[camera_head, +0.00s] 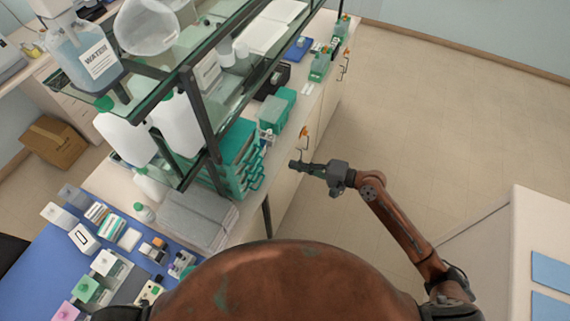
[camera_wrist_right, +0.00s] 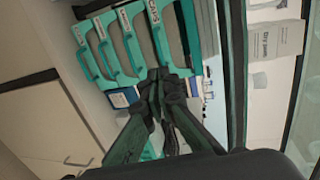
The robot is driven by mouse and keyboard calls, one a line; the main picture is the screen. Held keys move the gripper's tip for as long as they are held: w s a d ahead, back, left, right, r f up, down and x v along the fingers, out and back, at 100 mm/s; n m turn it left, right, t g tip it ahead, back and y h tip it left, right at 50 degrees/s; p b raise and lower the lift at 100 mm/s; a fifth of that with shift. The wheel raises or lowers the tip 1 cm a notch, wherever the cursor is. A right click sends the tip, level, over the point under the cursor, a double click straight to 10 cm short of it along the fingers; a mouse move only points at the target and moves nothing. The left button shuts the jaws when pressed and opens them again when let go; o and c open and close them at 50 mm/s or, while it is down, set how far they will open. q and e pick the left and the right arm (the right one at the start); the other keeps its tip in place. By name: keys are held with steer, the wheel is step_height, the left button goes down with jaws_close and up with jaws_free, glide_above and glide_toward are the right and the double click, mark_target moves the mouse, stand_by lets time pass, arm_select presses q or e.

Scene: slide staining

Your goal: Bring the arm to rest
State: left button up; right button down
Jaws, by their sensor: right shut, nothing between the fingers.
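My right gripper (camera_head: 297,165) is shut and empty at the front edge of the bench, just right of the green drawer rack. Its arm comes in from the lower right of the head view. In the right wrist view my right gripper (camera_wrist_right: 158,78) shows its fingers together, in front of the rack. The green drawer rack (camera_head: 236,160) has several handles facing the gripper; it also shows in the right wrist view (camera_wrist_right: 125,45). I cannot tell whether the fingertips touch it. My left gripper is not in view.
A glass shelf (camera_head: 215,40) with bottles stands over the bench. White jugs (camera_head: 180,125) stand below it. A blue mat (camera_head: 45,265) with small boxes lies lower left. A white counter (camera_head: 500,235) stands at right. Open floor (camera_head: 430,110) lies between bench and counter.

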steer(key=w+d+f+m+t+h+b, duration=0.1)
steer(key=w+d+f+h, duration=0.1)
steer(key=d+f, duration=0.45)
steer(key=w+d+f+m+t+h+b, duration=0.1)
steer(key=w+d+f+t+h+b, duration=0.15)
steer(key=f, duration=0.65)
steer(key=s+d+f+g+h+b, duration=0.1)
steer(key=s+d+f+h, duration=0.15)
steer(key=d+f, duration=0.55)
steer(key=s+d+f+h+b, duration=0.1)
steer(key=s+d+f, duration=0.2)
steer(key=f, duration=1)
steer(key=s+d+f+g+h+b, duration=0.1)
steer(key=s+d+f+h+b, duration=0.1)
steer(key=d+f, duration=0.6)
steer(key=s+d+f+n+g+h+b, duration=0.1)
steer(key=s+d+f+n+h+b, duration=0.15)
steer(key=s+f, duration=1.1)
steer(key=s+f+n+g+b, duration=0.1)
steer(key=s+f, duration=0.5)
steer(key=s, duration=0.5)
steer(key=s+f+n+g+h+b, duration=0.1)
steer(key=s+f+n+g, duration=0.1)
steer(key=s+f, duration=0.5)
steer(key=s+f+n+g+h+b, duration=0.1)
steer(key=s+f, duration=0.5)
steer(key=s, duration=0.9)
steer(key=shift+s+a+f+n+g+b, duration=0.2)
steer(key=shift+f+n+g+b, duration=0.15)
steer(key=shift+n+g, duration=0.4)
